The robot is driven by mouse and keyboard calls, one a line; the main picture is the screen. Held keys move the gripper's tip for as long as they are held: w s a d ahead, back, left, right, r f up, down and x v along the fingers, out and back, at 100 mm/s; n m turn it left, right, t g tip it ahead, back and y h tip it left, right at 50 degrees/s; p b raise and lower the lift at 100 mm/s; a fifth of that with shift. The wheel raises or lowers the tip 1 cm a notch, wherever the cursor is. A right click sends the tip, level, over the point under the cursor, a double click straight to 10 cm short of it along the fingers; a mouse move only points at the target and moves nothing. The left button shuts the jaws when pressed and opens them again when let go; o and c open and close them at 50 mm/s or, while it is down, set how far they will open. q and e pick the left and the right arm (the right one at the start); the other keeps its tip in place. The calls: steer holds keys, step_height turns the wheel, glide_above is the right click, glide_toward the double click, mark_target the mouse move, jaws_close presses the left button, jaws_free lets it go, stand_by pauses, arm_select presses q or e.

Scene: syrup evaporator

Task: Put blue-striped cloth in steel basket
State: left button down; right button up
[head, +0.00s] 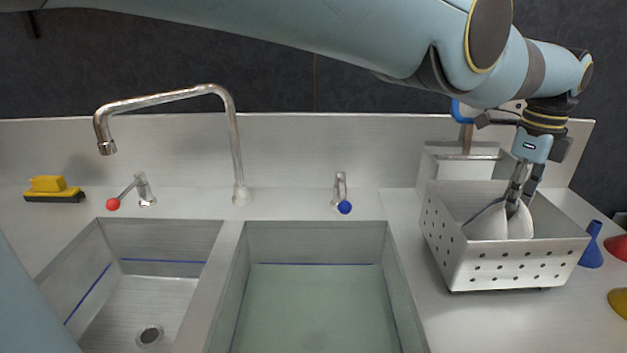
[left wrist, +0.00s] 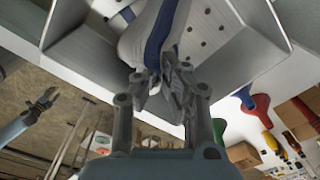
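The steel basket (head: 512,268) is a perforated open box on the counter at the right in the head view. Its wall (left wrist: 88,48) surrounds the cloth in the left wrist view. The blue-striped cloth (head: 487,222) is white and hangs inside the basket in folds. Its dark blue stripe shows in the left wrist view (left wrist: 160,32). My left gripper (head: 513,203) points down into the basket, with its fingertips (left wrist: 158,80) close together, pinching the cloth. My right gripper (left wrist: 46,98) shows small at the left of the left wrist view; its finger opening is unclear.
A white container (head: 455,168) stands behind the basket. Blue (head: 592,245), red (head: 618,246) and yellow (head: 620,302) funnel-like items lie to its right. Two sinks, a tall faucet (head: 237,150) and a yellow brush (head: 50,188) are to the left.

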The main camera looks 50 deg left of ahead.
arm_select(q)
steer(key=f+b, duration=0.1)
steer(key=f, duration=0.1)
steer(key=f+b, duration=0.1)
steer(key=f, duration=0.1)
steer(key=f+b, duration=0.1)
steer(key=f, duration=0.2)
steer(key=shift+s+a+b, duration=0.2)
steer(key=shift+s+b, duration=0.05)
steer(key=shift+b, duration=0.15)
steer(key=c, duration=1.7)
jaws_free()
steer(key=o, duration=1.5)
steer(key=shift+o, duration=0.2)
steer(key=shift+r, duration=0.1)
step_height(320, 180, up, 5)
steer(key=p, duration=0.5)
steer(key=shift+r, duration=0.2)
